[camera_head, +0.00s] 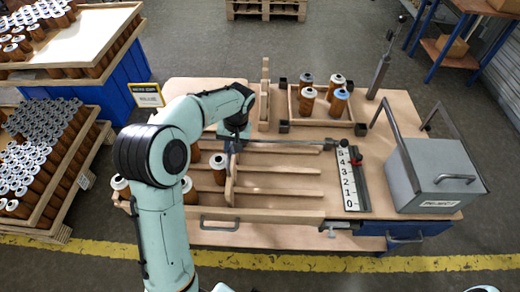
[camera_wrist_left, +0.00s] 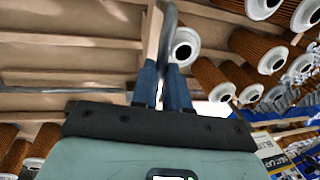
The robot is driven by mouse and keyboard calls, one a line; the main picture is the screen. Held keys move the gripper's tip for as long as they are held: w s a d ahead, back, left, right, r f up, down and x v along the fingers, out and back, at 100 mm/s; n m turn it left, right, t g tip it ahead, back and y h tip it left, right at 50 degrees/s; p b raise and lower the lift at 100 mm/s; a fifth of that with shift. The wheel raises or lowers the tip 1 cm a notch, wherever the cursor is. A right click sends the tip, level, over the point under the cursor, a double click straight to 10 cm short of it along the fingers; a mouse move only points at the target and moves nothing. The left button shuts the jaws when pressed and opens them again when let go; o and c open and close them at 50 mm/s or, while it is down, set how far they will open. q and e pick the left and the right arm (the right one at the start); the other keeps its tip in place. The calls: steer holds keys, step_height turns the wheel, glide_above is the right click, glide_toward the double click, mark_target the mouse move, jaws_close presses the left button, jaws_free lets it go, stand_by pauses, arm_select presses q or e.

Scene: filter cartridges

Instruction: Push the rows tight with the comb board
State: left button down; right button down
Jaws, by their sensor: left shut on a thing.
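My left gripper (camera_head: 233,138) is over the left part of the row bench. In the left wrist view its blue fingers (camera_wrist_left: 163,88) are shut on the grey handle (camera_wrist_left: 168,38) of the comb board. The comb board (camera_head: 230,185) is a thin wooden board standing upright across the rows; its edge also shows in the left wrist view (camera_wrist_left: 151,35). Brown cartridges with white tops stand left of it, one (camera_head: 218,168) close beside the board. Whether they touch is unclear. My arm hides part of the rows. My right gripper is not in view.
Wooden row dividers (camera_head: 280,191) run right of the board, with empty lanes between. A number scale (camera_head: 350,182) and a grey lidded box (camera_head: 438,175) stand at the right. A tray (camera_head: 293,106) with several cartridges is behind. Full crates (camera_head: 78,190) stand left.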

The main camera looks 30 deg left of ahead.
arm_select(q)
steer(key=s+a, duration=0.5)
steer(key=a, duration=0.3)
steer(key=s+a, duration=0.5)
steer(key=a, duration=0.3)
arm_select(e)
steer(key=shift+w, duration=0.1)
arm_select(q)
steer(key=shift+a, duration=0.1)
steer(key=c, duration=1.1)
jaws_free()
steer(key=r, duration=0.4)
steer(key=w+d+r+p, duration=0.1)
steer(key=r, duration=0.3)
steer(key=d+r, duration=0.1)
steer(key=r, duration=0.4)
steer(key=shift+w+d+p, duration=0.1)
steer(key=shift+w+p, duration=0.1)
steer(key=shift+p, duration=0.2)
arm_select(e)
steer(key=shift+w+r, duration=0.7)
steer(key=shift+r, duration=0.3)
